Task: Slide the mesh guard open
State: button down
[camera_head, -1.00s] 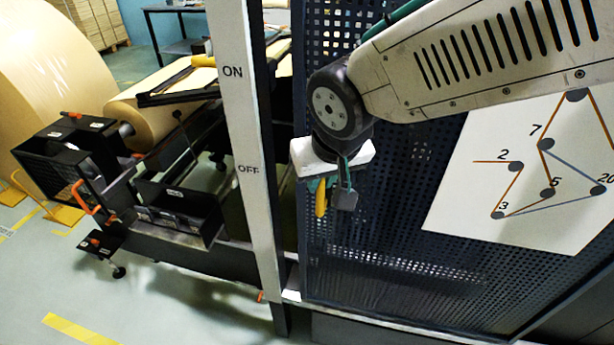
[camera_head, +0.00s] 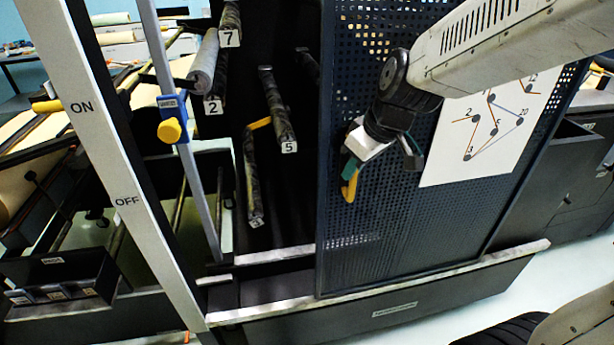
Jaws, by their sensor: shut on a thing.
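The mesh guard (camera_head: 380,250) is a dark blue perforated panel right of centre, with a white diagram sheet (camera_head: 485,130) on its face. My gripper (camera_head: 352,165) is at the left part of the guard, shut on its yellow handle (camera_head: 350,188). The fingers partly hide the handle. Left of the guard there is an open gap showing numbered rollers, among them roller 5 (camera_head: 278,112) and roller 2 (camera_head: 208,70). The guard's lower edge runs along a light rail (camera_head: 400,285).
A white post (camera_head: 97,130) marked ON and OFF stands at the left. A thin upright bar with a blue clamp and yellow knob (camera_head: 171,130) stands in the gap. Black bins (camera_head: 60,280) lie at lower left. Pale floor (camera_head: 470,310) shows at lower right.

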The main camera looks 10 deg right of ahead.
jog(key=d, duration=3.6)
jog(key=shift+s, duration=0.3)
jog(key=c, duration=1.4)
grip_release()
jog(key=v, duration=0.7)
jog(key=shift+r, duration=0.4)
